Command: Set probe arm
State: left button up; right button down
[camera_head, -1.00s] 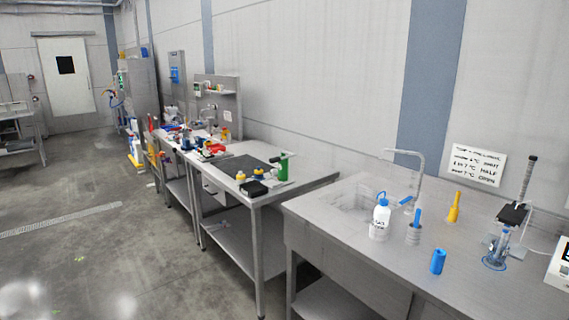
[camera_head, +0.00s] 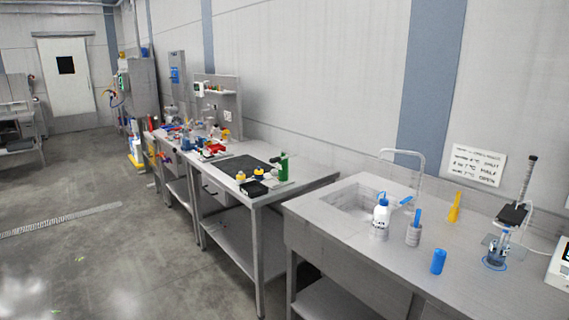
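What looks like the probe stand (camera_head: 527,185) is at the right of the near steel bench, an upright rod with a dark flat arm (camera_head: 512,214) partway up. A small clear vessel with blue parts (camera_head: 497,251) stands below the arm. A thin pale cable curves down beside the rod. A white meter box (camera_head: 560,264) is cut off by the right edge. Whether a probe sits in the vessel is too small to tell. Neither of my grippers is in view.
The near bench (camera_head: 462,285) has a sink (camera_head: 350,199) with a bent tap, a white bottle (camera_head: 381,218), a grey holder with a blue handle (camera_head: 413,235), a blue cylinder (camera_head: 438,261) and a yellow item (camera_head: 454,208). A cluttered second bench (camera_head: 300,180) stands left. The floor at left is clear.

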aim_at(513, 215)
jog(key=z, duration=1.35)
